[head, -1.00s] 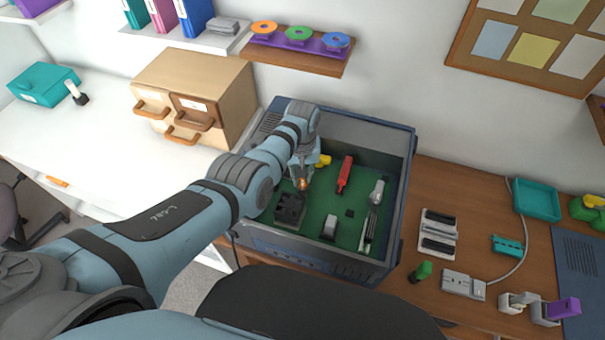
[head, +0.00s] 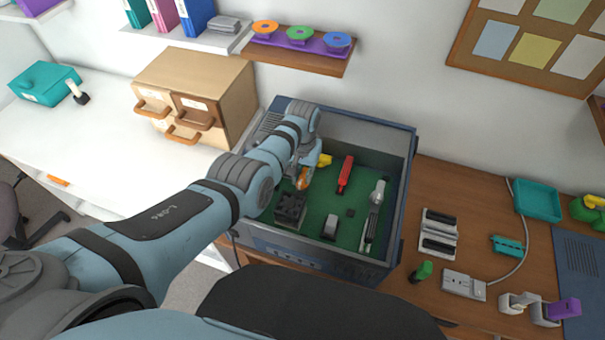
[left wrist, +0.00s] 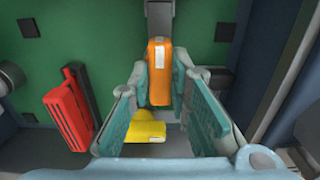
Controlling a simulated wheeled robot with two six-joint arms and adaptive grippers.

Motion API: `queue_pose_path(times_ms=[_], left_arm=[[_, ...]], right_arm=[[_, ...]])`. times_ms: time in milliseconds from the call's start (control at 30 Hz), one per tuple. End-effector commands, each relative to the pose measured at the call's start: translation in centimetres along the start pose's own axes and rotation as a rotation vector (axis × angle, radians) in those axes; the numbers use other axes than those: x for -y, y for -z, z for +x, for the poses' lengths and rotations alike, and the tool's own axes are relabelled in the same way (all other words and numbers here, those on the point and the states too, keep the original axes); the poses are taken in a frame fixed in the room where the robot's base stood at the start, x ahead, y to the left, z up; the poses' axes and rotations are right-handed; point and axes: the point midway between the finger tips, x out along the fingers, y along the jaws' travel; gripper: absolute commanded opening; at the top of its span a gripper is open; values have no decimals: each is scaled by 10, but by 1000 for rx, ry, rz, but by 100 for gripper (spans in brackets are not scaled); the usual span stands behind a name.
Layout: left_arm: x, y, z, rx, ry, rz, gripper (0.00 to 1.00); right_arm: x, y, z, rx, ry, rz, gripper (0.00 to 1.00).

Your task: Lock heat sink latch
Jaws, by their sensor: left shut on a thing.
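The heat sink (head: 291,208) is a dark square block with a fan on the green board (head: 335,228) in an open computer case (head: 398,215). The orange latch (head: 303,178) is just behind it. My left gripper (head: 304,172) reaches down into the case and is shut on the orange latch. In the left wrist view, the orange latch (left wrist: 159,75) stands between the teal fingertips of my left gripper (left wrist: 160,82), with a grey part (left wrist: 159,18) beyond it. My arm hides part of the case's left side. My right gripper is not in view.
In the case are a red part (head: 345,172), a yellow part (head: 324,160), a grey block (head: 329,226) and upright cards at the right. The case walls surround my gripper. A drawer box (head: 195,90) stands left of the case. Small parts lie on the wooden desk to the right.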

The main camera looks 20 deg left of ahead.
Motion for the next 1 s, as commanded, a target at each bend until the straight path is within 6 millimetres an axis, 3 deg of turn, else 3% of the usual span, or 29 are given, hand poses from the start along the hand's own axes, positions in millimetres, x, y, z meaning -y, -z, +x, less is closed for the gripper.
queue_pose_path(times_ms=[67, 100, 200, 500, 633, 733, 1000], left_arm=[[-1, -3, 3, 10, -2, 0, 0], [-1, -3, 3, 10, -2, 0, 22], [-1, -3, 3, 8, -2, 0, 38], [0, -1, 0, 3, -1, -1, 38], [-1, 1, -11, -1, -1, 0, 38], [-1, 0, -29, -3, -2, 0, 38], [-1, 1, -102, 2, -1, 0, 38]], right_arm=[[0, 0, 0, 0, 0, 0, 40], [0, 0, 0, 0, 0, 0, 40], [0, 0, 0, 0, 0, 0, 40], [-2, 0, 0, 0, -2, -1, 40], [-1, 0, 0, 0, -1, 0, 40], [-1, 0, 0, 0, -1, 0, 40], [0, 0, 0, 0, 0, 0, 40]])
